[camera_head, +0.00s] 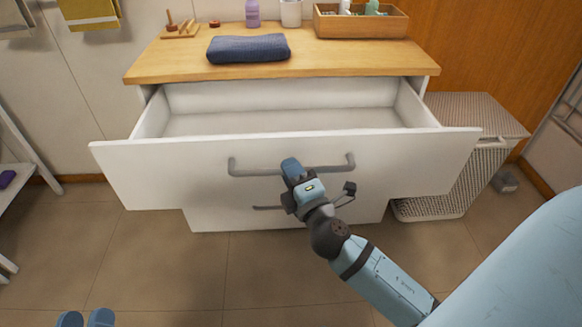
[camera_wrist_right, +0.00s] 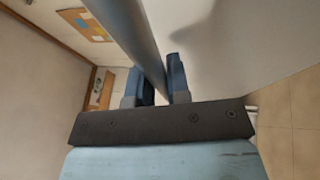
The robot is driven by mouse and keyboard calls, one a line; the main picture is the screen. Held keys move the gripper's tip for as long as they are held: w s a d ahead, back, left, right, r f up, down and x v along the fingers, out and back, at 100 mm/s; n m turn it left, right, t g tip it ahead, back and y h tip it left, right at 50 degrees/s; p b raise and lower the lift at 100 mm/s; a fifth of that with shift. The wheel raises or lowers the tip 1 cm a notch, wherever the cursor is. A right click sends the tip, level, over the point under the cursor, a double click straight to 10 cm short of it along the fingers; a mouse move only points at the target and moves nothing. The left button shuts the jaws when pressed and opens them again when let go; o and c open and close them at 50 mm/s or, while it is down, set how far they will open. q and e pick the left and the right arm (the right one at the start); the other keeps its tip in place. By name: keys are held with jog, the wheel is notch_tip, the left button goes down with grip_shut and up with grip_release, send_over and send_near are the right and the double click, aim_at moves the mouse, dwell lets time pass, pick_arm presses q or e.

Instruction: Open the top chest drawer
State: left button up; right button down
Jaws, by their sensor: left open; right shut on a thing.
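The white top drawer (camera_head: 130,172) of the chest stands pulled well out in the head view, and its inside looks empty. Its grey bar handle (camera_head: 245,171) runs across the front. My right gripper (camera_head: 292,168) is at the middle of this handle, shut on it. In the right wrist view the bar (camera_wrist_right: 132,40) passes between the two blue fingers of the right gripper (camera_wrist_right: 158,85).
The wooden chest top (camera_head: 340,60) holds a folded blue towel (camera_head: 248,48), a wooden box (camera_head: 360,24) with bottles, a purple bottle (camera_head: 252,13) and a white cup (camera_head: 291,12). A wicker hamper (camera_head: 480,150) stands close on the right.

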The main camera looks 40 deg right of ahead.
jog(key=c, duration=1.1)
grip_release()
pick_arm(q)
notch_tip(320, 180, down, 7)
jog(key=g+b, duration=0.2)
jog(key=b, duration=0.3)
jog(key=shift+d+m+g, duration=0.25)
jog(key=shift+m+g, duration=0.15)
pick_arm(e)
jog(key=v, duration=1.4)
pick_arm(q)
jog(key=shift+w, duration=0.1)
pick_arm(e)
jog(key=shift+w, duration=0.1)
